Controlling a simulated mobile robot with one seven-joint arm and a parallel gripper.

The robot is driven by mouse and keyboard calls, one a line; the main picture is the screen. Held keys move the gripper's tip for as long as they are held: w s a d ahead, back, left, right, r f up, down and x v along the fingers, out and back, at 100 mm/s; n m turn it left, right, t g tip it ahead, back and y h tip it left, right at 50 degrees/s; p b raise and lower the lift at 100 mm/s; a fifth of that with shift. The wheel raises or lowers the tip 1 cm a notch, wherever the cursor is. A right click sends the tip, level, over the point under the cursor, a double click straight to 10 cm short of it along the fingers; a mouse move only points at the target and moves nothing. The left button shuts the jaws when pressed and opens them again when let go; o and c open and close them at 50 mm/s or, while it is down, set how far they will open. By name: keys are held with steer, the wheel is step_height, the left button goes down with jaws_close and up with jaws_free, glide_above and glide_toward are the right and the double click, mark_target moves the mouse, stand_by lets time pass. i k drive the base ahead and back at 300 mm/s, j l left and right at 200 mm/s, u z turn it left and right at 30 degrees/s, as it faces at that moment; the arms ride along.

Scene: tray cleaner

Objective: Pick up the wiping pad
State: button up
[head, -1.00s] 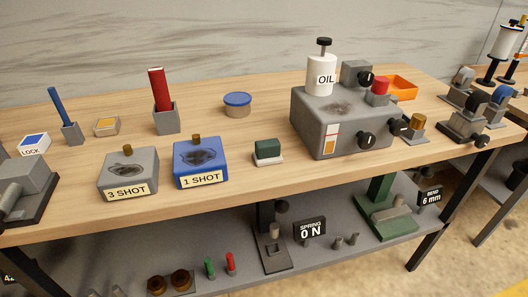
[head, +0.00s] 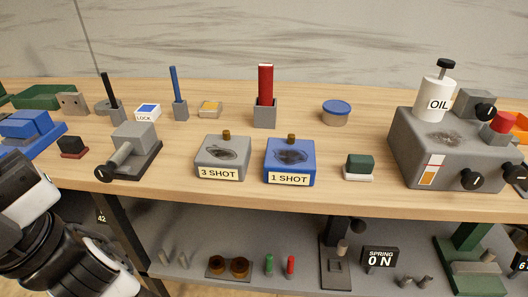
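A small block with a dark green top and a white base (head: 359,168) looks like the wiping pad. It sits on the wooden bench near the front edge, right of the blue 1 SHOT box (head: 290,164) and left of the large grey OIL unit (head: 443,150). Nothing touches it. A black block with a red base (head: 72,147) lies at the far left of the bench. Part of my arm shows at the lower left, well away from the green block. My gripper's fingers do not show.
The grey 3 SHOT box (head: 222,159) stands left of the blue box. A blue-lidded tin (head: 336,112) and a red stick in a grey holder (head: 265,104) stand behind. Bare wood surrounds the green block. A lower shelf (head: 210,240) holds several small parts.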

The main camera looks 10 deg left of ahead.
mark_target(358, 167)
steer(key=z, duration=0.7)
steer(key=j+z, duration=0.1)
steer(key=z, duration=0.25)
steer(key=j+z, duration=0.1)
steer(key=z, duration=0.25)
steer(key=j+z, duration=0.1)
steer(key=z, duration=0.25)
steer(key=k+j, duration=0.15)
steer(key=j, duration=0.15)
steer(key=k+j, duration=0.15)
steer(key=j, duration=0.15)
steer(key=k+j, duration=0.1)
steer(key=j, duration=0.25)
steer(key=i+j, duration=0.25)
steer(key=i, duration=0.1)
